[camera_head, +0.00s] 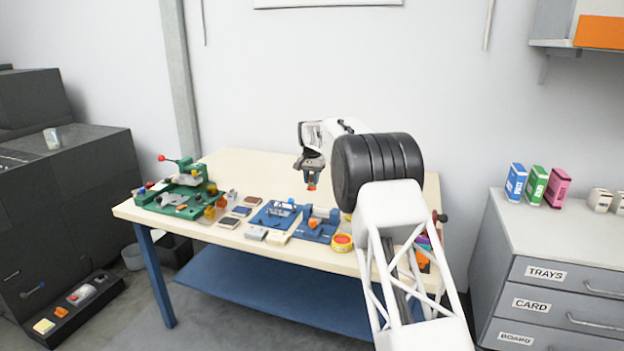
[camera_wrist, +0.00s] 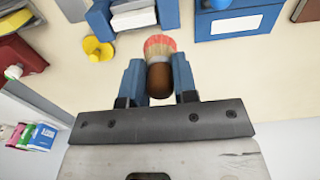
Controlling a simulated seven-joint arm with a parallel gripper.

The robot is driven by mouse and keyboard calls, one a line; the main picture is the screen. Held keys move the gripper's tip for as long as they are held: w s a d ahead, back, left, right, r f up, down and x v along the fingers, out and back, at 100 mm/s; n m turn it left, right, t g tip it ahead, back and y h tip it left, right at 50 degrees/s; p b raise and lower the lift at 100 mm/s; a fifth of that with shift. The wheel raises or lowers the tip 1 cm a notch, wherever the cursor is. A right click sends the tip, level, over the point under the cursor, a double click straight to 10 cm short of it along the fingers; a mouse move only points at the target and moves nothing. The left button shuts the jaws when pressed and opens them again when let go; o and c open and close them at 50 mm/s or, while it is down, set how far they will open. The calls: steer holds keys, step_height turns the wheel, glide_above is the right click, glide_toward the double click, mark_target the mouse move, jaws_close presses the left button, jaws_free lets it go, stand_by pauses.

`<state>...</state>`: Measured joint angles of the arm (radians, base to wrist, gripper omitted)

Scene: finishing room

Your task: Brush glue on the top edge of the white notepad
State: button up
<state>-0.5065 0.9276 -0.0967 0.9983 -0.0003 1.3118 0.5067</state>
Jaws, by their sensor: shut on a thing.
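My gripper (camera_head: 311,168) is above the table's back half, right of centre. It is shut on a brush (camera_wrist: 159,62) with a brown rounded handle and reddish bristles, held clear of the table. In the head view the brush (camera_head: 311,186) shows as a small orange tip below the fingers. A white stack like a notepad (camera_wrist: 132,16) sits in a blue fixture (camera_wrist: 100,20) at the top of the wrist view, cut off by the frame, apart from the bristles. Two blue fixtures (camera_head: 272,217) stand in the table's middle; which one holds the white notepad is unclear there.
A blue box with a white label (camera_wrist: 235,24) and a yellow knob (camera_wrist: 98,49) are near the brush. The table's back left is clear.

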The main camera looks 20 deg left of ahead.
steer(key=shift+f, duration=3.4)
steer(key=shift+d+f, duration=0.2)
steer(key=shift+d, duration=1.95)
steer(key=shift+d+f, duration=0.2)
steer(key=shift+d, duration=1.9)
steer(key=shift+a, duration=4.2)
steer(key=shift+r, duration=3.95)
steer(key=shift+f, duration=0.1)
